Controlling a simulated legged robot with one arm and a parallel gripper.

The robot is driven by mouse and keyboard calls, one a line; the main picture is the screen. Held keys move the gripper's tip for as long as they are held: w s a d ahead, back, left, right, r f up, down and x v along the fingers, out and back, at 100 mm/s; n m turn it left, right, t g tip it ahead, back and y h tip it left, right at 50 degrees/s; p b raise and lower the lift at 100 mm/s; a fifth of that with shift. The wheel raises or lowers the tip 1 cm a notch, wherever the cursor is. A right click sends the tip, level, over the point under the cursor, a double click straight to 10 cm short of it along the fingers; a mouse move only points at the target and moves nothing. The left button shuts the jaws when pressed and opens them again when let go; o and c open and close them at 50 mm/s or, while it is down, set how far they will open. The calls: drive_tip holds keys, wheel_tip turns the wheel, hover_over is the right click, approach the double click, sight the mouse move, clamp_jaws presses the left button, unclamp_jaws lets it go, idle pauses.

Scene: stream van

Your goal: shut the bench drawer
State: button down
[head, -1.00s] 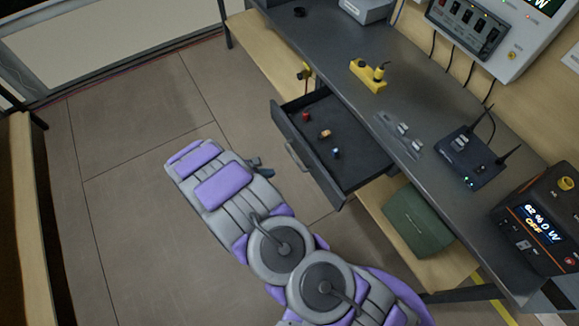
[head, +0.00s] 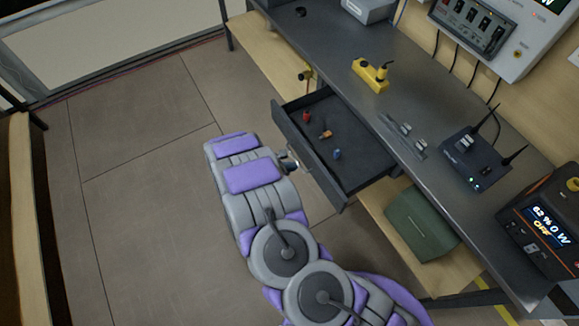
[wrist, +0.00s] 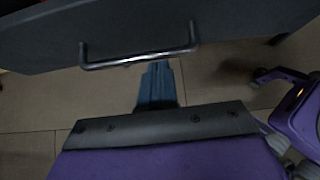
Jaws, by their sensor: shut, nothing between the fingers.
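The bench drawer (head: 350,178) is pulled out from under the dark bench top, with several small coloured items in it. Its dark front panel faces my arm and carries a metal bar handle, which shows clearly in the wrist view (wrist: 140,58). My gripper (head: 288,160) is beside the drawer front in the head view, partly hidden by my arm. In the wrist view my gripper (wrist: 158,68) is shut and empty, its tips close to the handle bar. I cannot tell whether they touch it.
The bench top (head: 340,70) holds a yellow power strip (head: 370,75) and a router with antennas (head: 475,160). A green case (head: 420,222) sits on the lower wooden shelf beneath the drawer. The floor to the left is clear.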

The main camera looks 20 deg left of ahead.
sight(307, 161)
drive_tip(key=shift+w+d, duration=0.1)
drive_tip(key=w+d+p, duration=0.1)
drive_tip(key=p, duration=0.1)
drive_tip(key=w+d+p, duration=0.2)
drive_tip(key=shift+w+d+r+p, duration=0.1)
drive_tip(key=shift+w+p, duration=0.15)
drive_tip(key=shift+p, duration=0.1)
drive_tip(key=w+d, duration=0.3)
drive_tip(key=w, duration=0.1)
drive_tip(key=w+d, duration=0.8)
drive_tip(key=w, duration=0.1)
drive_tip(key=shift+d+f+b, duration=0.1)
drive_tip(key=shift+f+b, duration=0.1)
drive_tip(key=shift+b, duration=0.2)
drive_tip(key=shift+w+d, duration=0.35)
drive_tip(key=shift+w, duration=0.15)
drive_tip(key=shift+w+r, duration=0.1)
drive_tip(key=shift+r, duration=0.05)
drive_tip(key=shift+d+r, duration=0.1)
